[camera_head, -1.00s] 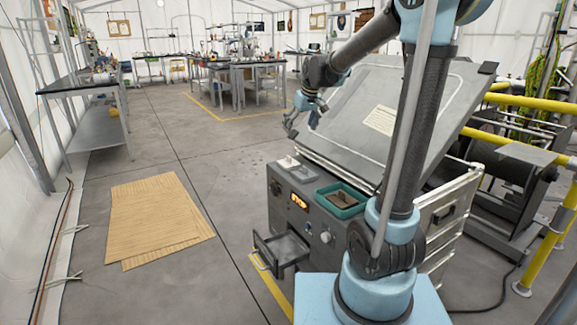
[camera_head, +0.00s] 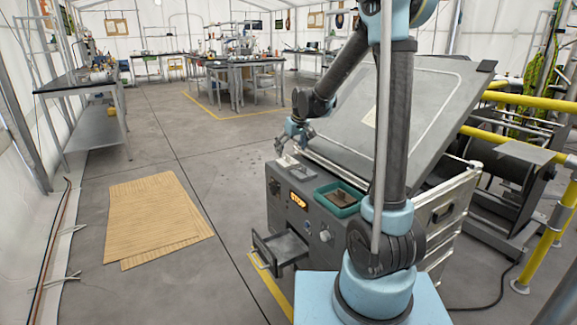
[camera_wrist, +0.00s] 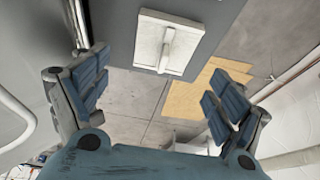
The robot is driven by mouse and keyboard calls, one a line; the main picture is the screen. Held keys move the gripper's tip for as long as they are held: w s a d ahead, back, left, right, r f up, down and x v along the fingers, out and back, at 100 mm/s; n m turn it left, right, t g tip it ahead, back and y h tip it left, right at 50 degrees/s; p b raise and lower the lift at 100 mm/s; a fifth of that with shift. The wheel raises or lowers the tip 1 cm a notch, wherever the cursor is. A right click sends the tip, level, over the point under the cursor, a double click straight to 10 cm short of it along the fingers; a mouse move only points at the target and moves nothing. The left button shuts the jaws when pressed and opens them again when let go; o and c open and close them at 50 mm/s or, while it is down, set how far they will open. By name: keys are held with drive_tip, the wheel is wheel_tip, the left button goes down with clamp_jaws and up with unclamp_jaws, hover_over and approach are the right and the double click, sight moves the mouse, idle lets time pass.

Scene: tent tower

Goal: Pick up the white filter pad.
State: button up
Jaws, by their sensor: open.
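The white filter pad (camera_wrist: 150,52) appears as a white rectangular piece with a raised bar across its middle, at the top centre of the wrist view. In the head view the white pad (camera_head: 287,161) is small and lies on the top left corner of the grey machine. My gripper (camera_wrist: 158,90) is open, with blue ribbed fingers set wide apart and nothing between them. The pad lies beyond the fingertips, apart from them. In the head view my gripper (camera_head: 293,145) hangs just above the pad's corner of the machine.
The grey machine (camera_head: 290,222) has a slanted lid (camera_head: 425,115) raised close beside my arm. A teal tray (camera_head: 338,198) sits on its front top. An open drawer (camera_head: 280,246) sticks out below. Tan sheets (camera_head: 155,215) lie on the floor, which is otherwise largely clear at left.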

sight(288, 156)
drive_tip(key=shift+x, duration=2.5)
drive_tip(key=shift+s+a, duration=0.1)
drive_tip(key=shift+a, duration=0.05)
drive_tip(key=c, duration=1.1)
